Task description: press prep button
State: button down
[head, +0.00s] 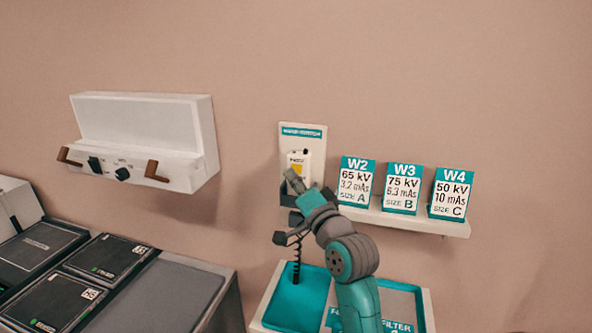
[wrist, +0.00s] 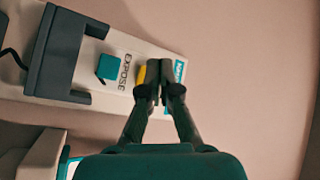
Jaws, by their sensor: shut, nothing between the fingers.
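A white handset (head: 306,157) hangs on a pale wall plate (head: 302,132) with a teal label strip. A dark holder (wrist: 62,62) grips the handset, which also shows in the wrist view (wrist: 92,82). It has a teal button (wrist: 108,67), the printed word EXPOSE, and a yellow button (wrist: 141,74) past that word. The word for the yellow button is not readable. My gripper (wrist: 160,88) is shut and empty, its fingertips right beside the yellow button and partly covering it. I cannot tell whether they touch it. In the head view my gripper (head: 291,174) is in front of the handset's lower part.
A shelf (head: 440,225) right of the handset holds cards W2 (head: 357,181), W3 (head: 403,188) and W4 (head: 451,193). A white wall unit (head: 150,140) with knobs and brown handles is at left. A teal tray (head: 290,305) is below, and dark panels (head: 110,262) lie at lower left.

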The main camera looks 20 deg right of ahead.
jog(key=shift+w+d, duration=0.1)
dwell(0.7)
jog(key=shift+w+d, duration=0.15)
jog(key=shift+w, duration=0.1)
jog(key=shift+w+d, duration=0.3)
jog(key=shift+w, duration=0.1)
dwell(1.0)
jog(key=shift+s, duration=0.1)
jog(key=shift+s+a, duration=0.55)
jog(key=shift+s, duration=0.1)
dwell(0.3)
jog(key=shift+s+a, duration=0.75)
jog(key=shift+s, duration=0.3)
jog(key=shift+s+a, duration=0.7)
jog(key=shift+s, duration=0.3)
